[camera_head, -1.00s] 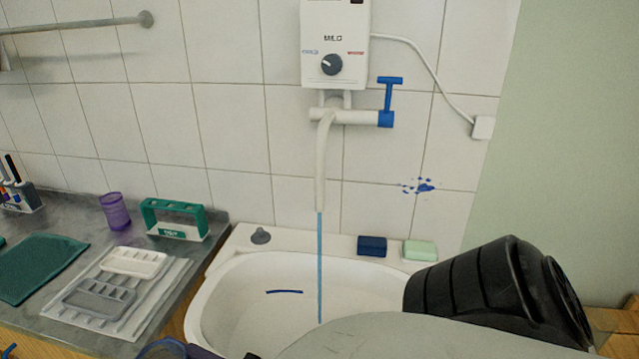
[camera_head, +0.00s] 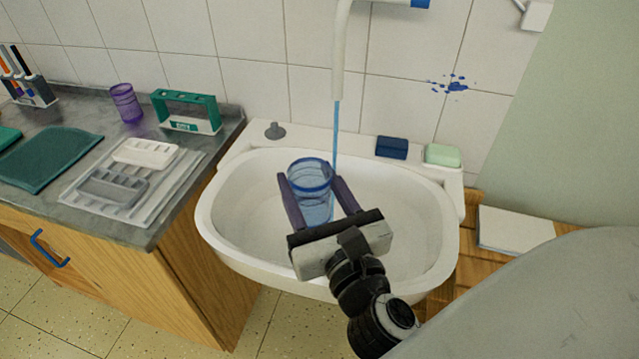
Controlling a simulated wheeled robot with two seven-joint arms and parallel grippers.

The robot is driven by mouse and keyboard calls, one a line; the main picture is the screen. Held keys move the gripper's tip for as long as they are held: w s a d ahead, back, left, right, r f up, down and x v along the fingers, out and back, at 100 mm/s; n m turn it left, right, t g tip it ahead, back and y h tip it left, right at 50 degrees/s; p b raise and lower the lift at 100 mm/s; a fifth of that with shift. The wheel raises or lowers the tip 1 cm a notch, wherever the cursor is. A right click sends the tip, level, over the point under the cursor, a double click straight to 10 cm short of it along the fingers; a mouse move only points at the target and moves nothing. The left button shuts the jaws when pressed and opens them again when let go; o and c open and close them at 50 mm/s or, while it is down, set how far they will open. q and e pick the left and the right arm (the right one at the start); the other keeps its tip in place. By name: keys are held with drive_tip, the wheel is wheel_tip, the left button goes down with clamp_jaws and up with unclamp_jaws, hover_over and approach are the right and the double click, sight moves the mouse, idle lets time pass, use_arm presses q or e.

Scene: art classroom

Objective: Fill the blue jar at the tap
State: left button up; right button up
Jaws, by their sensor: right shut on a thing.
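The blue jar (camera_head: 311,178) is see-through and stands upright over the basin of the white sink (camera_head: 228,218). My right gripper (camera_head: 318,186) is shut on the jar, one purple finger on each side. The white tap spout (camera_head: 341,50) comes down from the top of the view. A thin blue stream of water (camera_head: 336,130) runs from it, close to the jar's right rim. The stream passes at or behind the rim; I cannot tell whether it falls inside. Part of the tap's blue handle shows at the top edge. My left gripper is out of view.
A dark blue sponge (camera_head: 392,147) and a green soap bar (camera_head: 442,155) lie on the sink's back ledge, with a grey plug (camera_head: 275,131) at its left. The counter (camera_head: 150,230) at left holds a purple cup (camera_head: 126,103), a green rack (camera_head: 187,110) and trays (camera_head: 117,180).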

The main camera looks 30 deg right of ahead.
drive_tip(key=shift+w+d+f+m+h+b, duration=0.2)
drive_tip(key=shift+w+f+m+h+b, duration=0.1)
drive_tip(key=shift+w+f+h+b, duration=0.15)
drive_tip(key=shift+w+d+m+g+h, duration=0.15)
drive_tip(key=shift+d+m+g+h, duration=0.2)
drive_tip(key=shift+h, duration=0.1)
drive_tip(key=shift+w+d, duration=0.3)
drive_tip(key=shift+d, duration=0.1)
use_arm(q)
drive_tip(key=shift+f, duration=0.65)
use_arm(e)
drive_tip(key=w+d, duration=0.4)
drive_tip(key=d, duration=0.1)
drive_tip(key=shift+w+d, duration=0.35)
drive_tip(key=shift+w, duration=0.05)
use_arm(q)
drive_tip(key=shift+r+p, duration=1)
drive_tip(key=shift+p, duration=0.1)
use_arm(e)
drive_tip(key=w+d, duration=0.4)
drive_tip(key=d, duration=0.1)
drive_tip(key=shift+w+d, duration=0.3)
drive_tip(key=shift+w, duration=0.05)
idle(3.2)
